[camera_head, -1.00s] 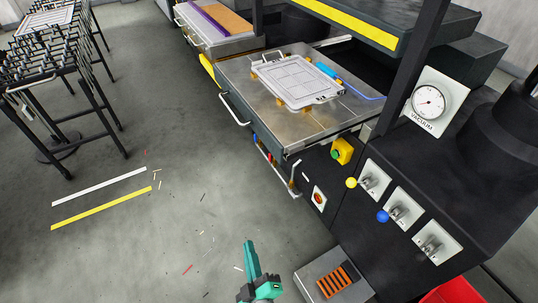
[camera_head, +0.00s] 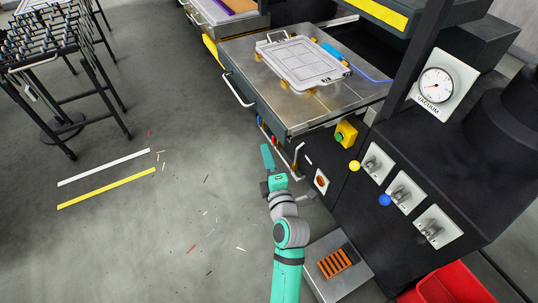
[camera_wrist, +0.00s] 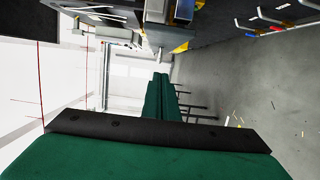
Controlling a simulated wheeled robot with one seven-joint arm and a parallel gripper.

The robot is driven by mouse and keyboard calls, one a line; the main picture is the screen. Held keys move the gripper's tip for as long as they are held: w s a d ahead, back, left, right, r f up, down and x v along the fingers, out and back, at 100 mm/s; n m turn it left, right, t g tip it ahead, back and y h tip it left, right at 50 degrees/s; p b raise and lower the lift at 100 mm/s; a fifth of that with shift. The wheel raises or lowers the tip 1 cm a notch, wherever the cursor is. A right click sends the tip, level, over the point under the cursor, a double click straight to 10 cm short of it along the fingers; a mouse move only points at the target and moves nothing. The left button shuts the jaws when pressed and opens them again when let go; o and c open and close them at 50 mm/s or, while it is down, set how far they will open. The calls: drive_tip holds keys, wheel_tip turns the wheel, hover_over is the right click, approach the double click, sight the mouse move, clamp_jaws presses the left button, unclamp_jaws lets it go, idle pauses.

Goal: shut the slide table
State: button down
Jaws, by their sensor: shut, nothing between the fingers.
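The slide table (camera_head: 300,107) stands pulled out of the black machine, with a grey framed plate (camera_head: 304,62) lying on its metal top. A pale bar handle (camera_head: 238,91) is on its front face at the left. My gripper (camera_head: 268,158) is green and shut, with nothing in it. In the head view it is below and to the right of the handle, in front of the machine's lower front, and appears apart from the table. In the wrist view the green fingers (camera_wrist: 161,98) fill the middle, and the machine shows sideways at the top.
A yellow box with a green button (camera_head: 345,133) sits just right of the table's front corner. A grey pedal box (camera_head: 337,262) is on the floor near my arm. A black roller stand (camera_head: 60,75) is at the left. The floor between is open.

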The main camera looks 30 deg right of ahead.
drive_tip(key=w+d, duration=0.5)
drive_tip(key=w, duration=0.1)
drive_tip(key=shift+w+d, duration=0.25)
drive_tip(key=shift+w, duration=0.1)
drive_tip(key=shift+w, duration=0.15)
